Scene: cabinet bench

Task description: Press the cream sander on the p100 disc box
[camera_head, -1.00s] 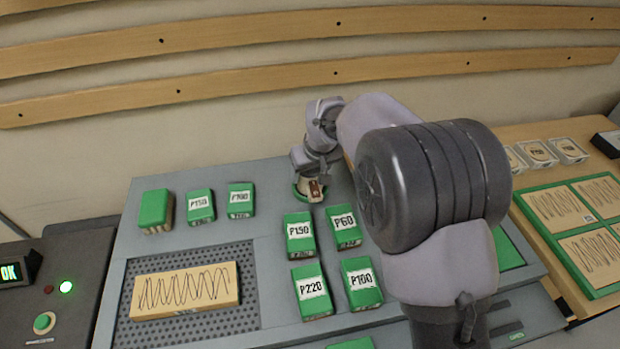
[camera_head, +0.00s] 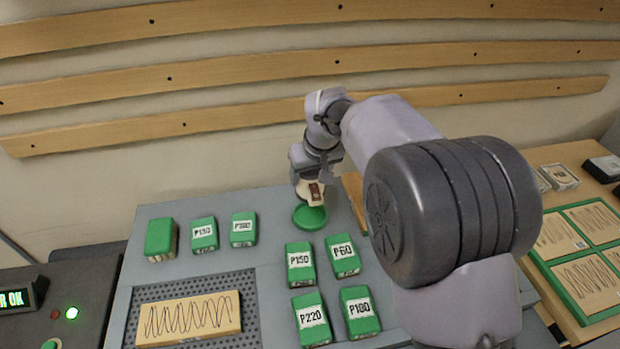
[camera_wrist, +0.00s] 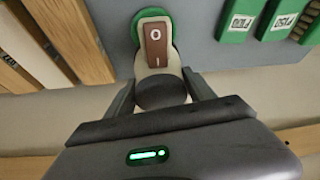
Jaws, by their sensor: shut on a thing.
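The cream sander (camera_head: 311,191) has a brown switch plate and is upright in my gripper (camera_head: 314,175), above a round green dock (camera_head: 309,217). In the wrist view the sander (camera_wrist: 158,60) is between my two fingers (camera_wrist: 160,95), with green showing around its far end. A green box (camera_head: 360,311) at the front right of a group of boxes appears to read P100. Another green box (camera_head: 242,229) in the back row has a similar label, blurred here; it seems to read P100 in the wrist view (camera_wrist: 242,22).
Boxes marked P150 (camera_head: 300,262), P60 (camera_head: 342,256) and P220 (camera_head: 311,318) stand close together. Another P150 box (camera_head: 204,234) and a green block (camera_head: 160,240) stand at the back left. A scribbled board (camera_head: 190,318) lies on a perforated plate. Bare bench lies between the groups.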

